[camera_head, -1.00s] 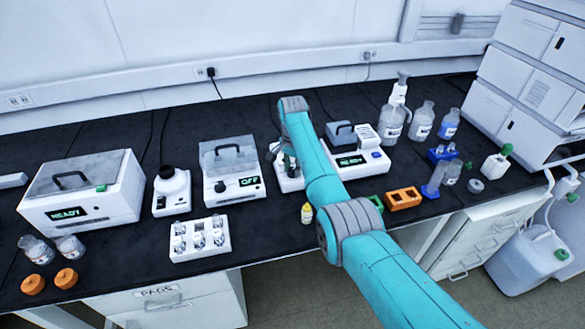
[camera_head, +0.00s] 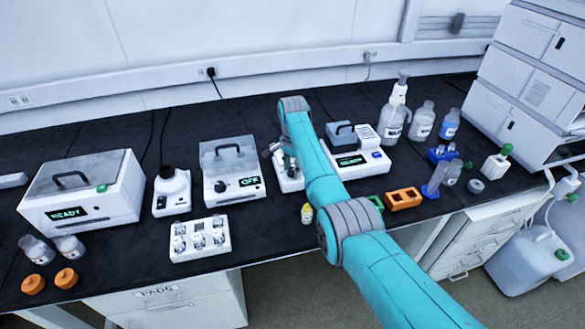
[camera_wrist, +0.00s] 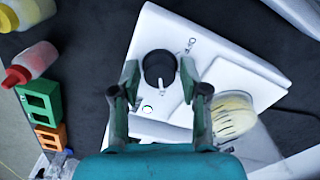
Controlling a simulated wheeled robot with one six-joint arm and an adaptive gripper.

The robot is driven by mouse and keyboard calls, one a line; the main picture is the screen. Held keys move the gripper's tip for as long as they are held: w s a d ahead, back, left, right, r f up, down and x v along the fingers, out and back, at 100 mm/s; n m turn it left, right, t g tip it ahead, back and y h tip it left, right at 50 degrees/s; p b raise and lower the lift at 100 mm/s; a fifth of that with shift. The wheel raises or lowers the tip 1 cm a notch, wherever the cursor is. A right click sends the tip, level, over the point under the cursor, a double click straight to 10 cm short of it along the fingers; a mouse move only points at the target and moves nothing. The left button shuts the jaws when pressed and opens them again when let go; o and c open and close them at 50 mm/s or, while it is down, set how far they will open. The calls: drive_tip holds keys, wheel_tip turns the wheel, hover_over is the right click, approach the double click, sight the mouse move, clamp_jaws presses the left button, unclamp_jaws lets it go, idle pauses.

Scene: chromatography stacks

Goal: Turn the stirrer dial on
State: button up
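The stirrer (camera_wrist: 210,65) is a white box with a round black dial (camera_wrist: 159,68) on its sloped face, seen in the wrist view. The dial carries a pale pointer mark, and a small green-ringed mark lies below it. In the head view the stirrer (camera_head: 291,183) is partly hidden by my arm. My gripper (camera_wrist: 160,75) is open, with one finger on each side of the dial. A gap shows between each finger and the dial, though their height above the face is hard to judge. In the head view my gripper (camera_head: 287,160) is mostly hidden.
A rounded yellowish object (camera_wrist: 233,114) sits beside the right finger. A small yellow bottle (camera_head: 307,213), an orange rack (camera_head: 404,199) and a vial tray (camera_head: 199,240) stand in front. A device reading OFF (camera_head: 234,188) is left of the stirrer; a white instrument (camera_head: 373,158) is right.

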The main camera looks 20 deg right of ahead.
sight(293, 170)
drive_tip(key=shift+o, duration=0.3)
wheel_tip(293, 170, up, 12)
idle(0.5)
drive_tip(key=shift+s, duration=0.1)
idle(0.3)
